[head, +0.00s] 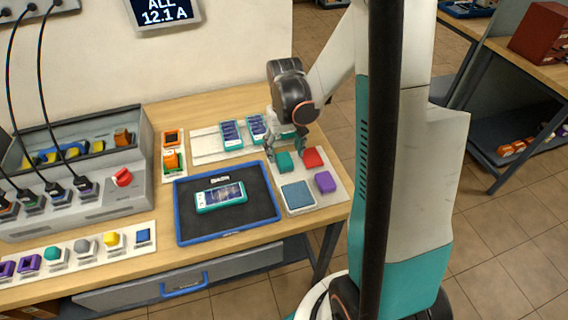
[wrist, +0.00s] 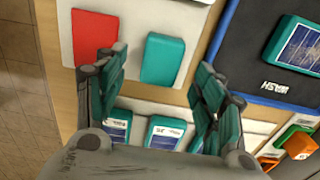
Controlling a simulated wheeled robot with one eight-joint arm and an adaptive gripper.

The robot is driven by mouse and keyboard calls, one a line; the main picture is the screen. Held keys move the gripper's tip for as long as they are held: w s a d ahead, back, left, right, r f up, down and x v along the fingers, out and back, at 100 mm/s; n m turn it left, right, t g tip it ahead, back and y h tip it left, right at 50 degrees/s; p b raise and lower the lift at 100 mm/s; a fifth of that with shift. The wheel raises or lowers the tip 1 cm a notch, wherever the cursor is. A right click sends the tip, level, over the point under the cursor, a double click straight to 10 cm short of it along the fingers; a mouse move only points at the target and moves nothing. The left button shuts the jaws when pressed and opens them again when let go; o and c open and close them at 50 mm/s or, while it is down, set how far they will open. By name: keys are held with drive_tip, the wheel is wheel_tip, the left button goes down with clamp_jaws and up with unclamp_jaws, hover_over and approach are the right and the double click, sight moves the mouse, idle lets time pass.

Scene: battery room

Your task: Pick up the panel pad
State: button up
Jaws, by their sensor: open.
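My gripper (head: 286,146) is open and empty, pointing down at the back of a white mat (head: 335,196) on the table's right. In the wrist view its fingers (wrist: 160,82) are spread apart, with a teal block (wrist: 163,60) just beyond the gap. The teal block (head: 284,162) also shows in the head view, near the fingertips. A red block (head: 312,157) is to its right, and also shows in the wrist view (wrist: 95,38). A blue-grey square pad (head: 298,195) and a purple block (head: 324,181) lie nearer on the mat. I cannot tell which is the panel pad.
A blue-rimmed dark tray (head: 228,239) holding a teal-framed panel device (head: 220,196) lies left of the mat. Similar devices (head: 232,134) stand on a pale strip behind. Orange pieces (head: 172,160) and a grey console (head: 110,200) are further left.

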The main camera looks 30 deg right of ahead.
sight(284, 158)
wheel_tip(284, 158, down, 5)
drive_tip(key=shift+a+r+b, duration=0.1)
drive_tip(key=shift+r+b, duration=0.1)
drive_tip(key=shift+b, duration=0.75)
drive_tip(key=c, duration=1.3)
drive_tip(key=shift+o, duration=0.2)
drive_tip(key=shift+r, duration=0.15)
wheel_tip(284, 158, up, 20)
drive_tip(key=p, duration=0.6)
